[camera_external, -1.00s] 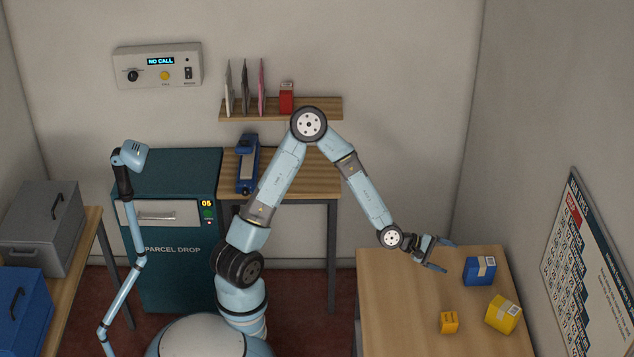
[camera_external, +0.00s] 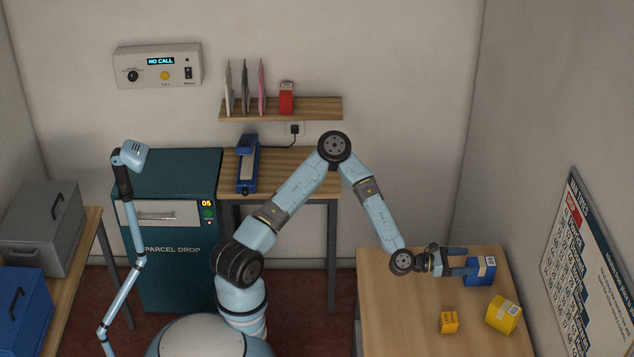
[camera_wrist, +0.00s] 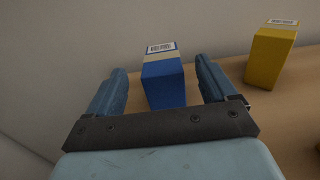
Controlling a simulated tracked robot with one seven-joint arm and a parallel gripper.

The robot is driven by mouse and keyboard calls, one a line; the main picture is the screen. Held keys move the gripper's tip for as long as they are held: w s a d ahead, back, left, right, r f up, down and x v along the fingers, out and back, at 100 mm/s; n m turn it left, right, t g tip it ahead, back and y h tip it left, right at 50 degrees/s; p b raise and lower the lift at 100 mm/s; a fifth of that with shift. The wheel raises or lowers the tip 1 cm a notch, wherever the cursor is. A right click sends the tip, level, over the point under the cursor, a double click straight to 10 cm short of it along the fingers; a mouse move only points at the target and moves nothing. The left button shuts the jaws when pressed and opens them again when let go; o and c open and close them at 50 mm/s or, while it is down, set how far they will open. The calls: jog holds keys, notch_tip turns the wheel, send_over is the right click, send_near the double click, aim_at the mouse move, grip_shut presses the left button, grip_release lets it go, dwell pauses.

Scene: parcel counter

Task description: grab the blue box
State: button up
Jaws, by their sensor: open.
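The blue box (camera_external: 481,271) stands on the right-hand wooden table and has a tan band and a white barcode label. It also shows in the wrist view (camera_wrist: 164,84), upright, between the lines of my two fingers. My gripper (camera_external: 463,261) is open and level, with its fingertips at the left side of the box. In the wrist view my gripper (camera_wrist: 160,82) has one finger on each side of the box, with a gap to each. How far the box sits inside the jaws is hard to tell.
A yellow box (camera_external: 503,315) and a smaller orange-yellow box (camera_external: 449,322) stand nearer the front of the table (camera_external: 395,320). The yellow box (camera_wrist: 271,54) is right of my gripper in the wrist view. The wall stands close behind the table.

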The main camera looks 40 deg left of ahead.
aim_at(480, 271)
notch_tip(480, 271, down, 5)
jog(key=shift+r, duration=0.1)
jog(key=shift+w+d+f, duration=0.15)
jog(key=shift+d+f, duration=0.1)
jog(key=shift+x, duration=3.5)
jog(key=shift+f, duration=0.1)
jog(key=c, duration=1.2)
